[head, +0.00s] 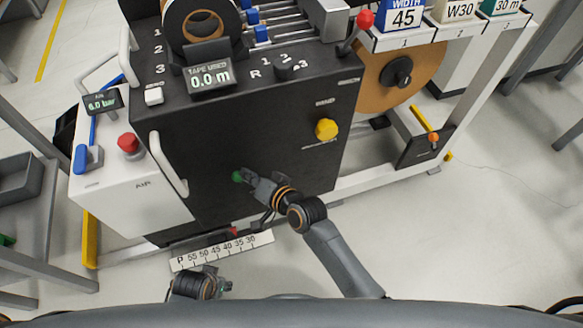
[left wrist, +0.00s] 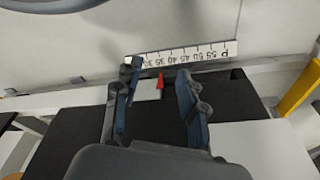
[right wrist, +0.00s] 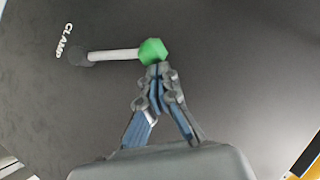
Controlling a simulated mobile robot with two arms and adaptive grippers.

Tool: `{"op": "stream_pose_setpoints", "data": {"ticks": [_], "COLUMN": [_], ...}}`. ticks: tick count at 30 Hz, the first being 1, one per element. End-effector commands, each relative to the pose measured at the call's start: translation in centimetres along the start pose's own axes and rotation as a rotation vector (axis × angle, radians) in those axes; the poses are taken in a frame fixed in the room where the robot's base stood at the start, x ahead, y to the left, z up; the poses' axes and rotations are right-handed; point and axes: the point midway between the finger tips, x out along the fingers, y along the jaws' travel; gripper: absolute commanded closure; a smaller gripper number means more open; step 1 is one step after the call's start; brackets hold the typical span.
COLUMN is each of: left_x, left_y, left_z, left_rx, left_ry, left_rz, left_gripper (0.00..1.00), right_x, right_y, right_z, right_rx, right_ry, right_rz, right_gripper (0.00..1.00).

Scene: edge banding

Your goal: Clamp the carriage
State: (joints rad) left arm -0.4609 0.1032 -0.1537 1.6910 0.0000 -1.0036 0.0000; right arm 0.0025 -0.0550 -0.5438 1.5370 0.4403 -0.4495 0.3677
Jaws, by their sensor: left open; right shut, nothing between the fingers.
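The clamp lever has a green knob (right wrist: 153,51) on a pale rod (right wrist: 113,55) with a dark pivot, beside the word CLAMP on the black machine front. The green knob also shows in the head view (head: 238,176). My right gripper (right wrist: 158,68) is shut and empty, its tips at the knob; I cannot tell whether they touch it. The carriage seems to be the part with the red pointer (left wrist: 160,80) at the scale (left wrist: 185,52). My left gripper (left wrist: 157,75) is open, its fingers either side of the pointer in the picture. In the head view the left gripper is mostly hidden.
The black machine (head: 250,130) fills the middle. A white AIR box (head: 125,165) with a red button (head: 128,143) stands at the left. Floor is open at the right.

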Motion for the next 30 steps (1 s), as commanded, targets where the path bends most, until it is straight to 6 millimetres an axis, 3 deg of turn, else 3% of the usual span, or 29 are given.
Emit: {"op": "stream_pose_setpoints", "data": {"ticks": [9,24,30], "left_x": [1.2,1.4,1.4], "left_y": [0.1,0.1,0.1], "left_z": [1.0,1.0,1.0], "left_rx": [0.002,0.002,0.002], "left_ry": [-0.009,-0.008,-0.008], "left_rz": [0.001,0.002,0.002], "left_gripper": [0.59,0.59,0.59], "right_x": [0.2,0.2,-1.3], "right_y": [-0.3,-0.3,-0.2], "right_z": [0.3,0.4,0.4], "right_rx": [0.001,0.002,0.002], "right_ry": [0.000,-0.003,-0.002], "right_rz": [-0.001,-0.002,-0.001], "right_gripper": [1.00,1.00,1.00]}}
